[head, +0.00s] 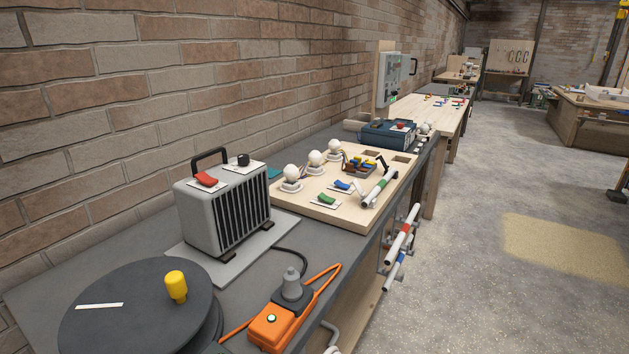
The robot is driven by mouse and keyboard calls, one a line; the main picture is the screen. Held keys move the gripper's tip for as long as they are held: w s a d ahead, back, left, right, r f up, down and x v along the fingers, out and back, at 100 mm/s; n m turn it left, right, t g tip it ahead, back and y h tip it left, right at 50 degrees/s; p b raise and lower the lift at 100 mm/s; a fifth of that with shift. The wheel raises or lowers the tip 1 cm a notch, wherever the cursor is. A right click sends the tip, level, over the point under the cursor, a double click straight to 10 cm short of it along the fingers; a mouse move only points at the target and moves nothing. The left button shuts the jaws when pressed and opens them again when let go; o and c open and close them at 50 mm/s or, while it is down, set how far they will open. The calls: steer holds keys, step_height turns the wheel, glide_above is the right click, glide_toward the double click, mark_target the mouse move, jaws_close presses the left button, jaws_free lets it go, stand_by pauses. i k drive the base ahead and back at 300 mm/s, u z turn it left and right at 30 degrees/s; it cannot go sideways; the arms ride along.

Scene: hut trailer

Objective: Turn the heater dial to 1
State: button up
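A grey heater (222,209) with a dark grille and a black carry handle stands on a light grey plate on the dark bench. On its top, a black dial (243,159) sits on a small white label plate, behind and right of a red rocker switch (206,179). The dial's pointer and the numbers around it are too small to read. My gripper is not in this view.
An orange power strip (281,319) with a grey plug and a cable lies in front. A black reel (138,311) with a yellow knob is at the lower left. Right of the heater, a wooden board (293,211) holds bulbs and coloured switches. A brick wall (150,100) runs behind.

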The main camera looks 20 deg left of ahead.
mark_target(242, 160)
steer(key=z, duration=0.15)
steer(key=i, duration=2.3)
steer(key=u, duration=2.55)
